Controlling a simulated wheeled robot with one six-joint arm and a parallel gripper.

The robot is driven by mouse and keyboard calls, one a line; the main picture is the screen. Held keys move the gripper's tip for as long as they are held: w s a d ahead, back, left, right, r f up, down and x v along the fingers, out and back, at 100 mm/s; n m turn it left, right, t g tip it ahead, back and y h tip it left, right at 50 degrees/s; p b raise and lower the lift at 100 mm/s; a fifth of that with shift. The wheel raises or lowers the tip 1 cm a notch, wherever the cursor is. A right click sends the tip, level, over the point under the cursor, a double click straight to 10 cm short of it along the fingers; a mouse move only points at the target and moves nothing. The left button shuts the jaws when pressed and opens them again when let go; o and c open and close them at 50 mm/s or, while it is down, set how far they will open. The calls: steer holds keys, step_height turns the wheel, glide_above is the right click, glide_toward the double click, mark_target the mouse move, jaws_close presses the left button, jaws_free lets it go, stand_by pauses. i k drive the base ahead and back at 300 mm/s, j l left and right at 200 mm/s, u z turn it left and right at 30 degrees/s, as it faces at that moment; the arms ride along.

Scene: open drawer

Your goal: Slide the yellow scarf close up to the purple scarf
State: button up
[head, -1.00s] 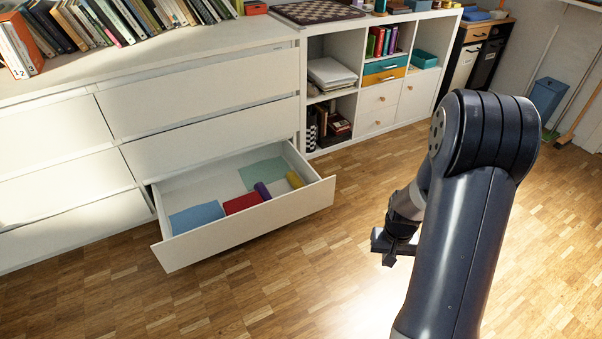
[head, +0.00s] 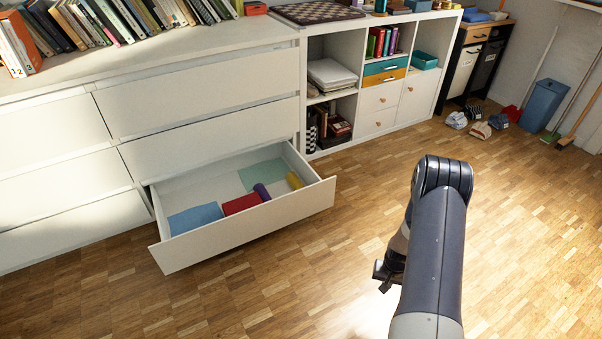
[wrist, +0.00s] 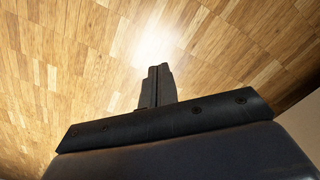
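The yellow scarf (head: 295,180) lies in the open drawer (head: 245,238), near its right wall. The purple scarf (head: 262,192) lies to its left, with a gap between them. A red item (head: 241,204) lies against or close to the purple scarf's left side. My gripper (head: 381,272) is outside the drawer, to its right and over the floor. In the wrist view, the fingers of my gripper (wrist: 157,84) are together with nothing visible between them, and only floor lies beyond.
A blue item (head: 195,218) lies at the drawer's left end, and a flat green item (head: 262,175) lies at the back. The drawer's front panel and side walls stand up around them. Open wooden floor (head: 340,245) lies between the drawer and my arm.

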mark_target(292, 178)
steer(key=i+l+u, duration=0.15)
steer(key=u, duration=0.7)
steer(key=i+l+u, duration=0.1)
steer(key=l, duration=0.25)
steer(key=i+l+u, duration=0.25)
steer(key=i+l, duration=0.2)
steer(key=l, duration=0.3)
steer(key=i+l+u, duration=0.1)
steer(key=l, duration=0.25)
steer(key=i+l+u, duration=0.15)
steer(key=l, duration=0.25)
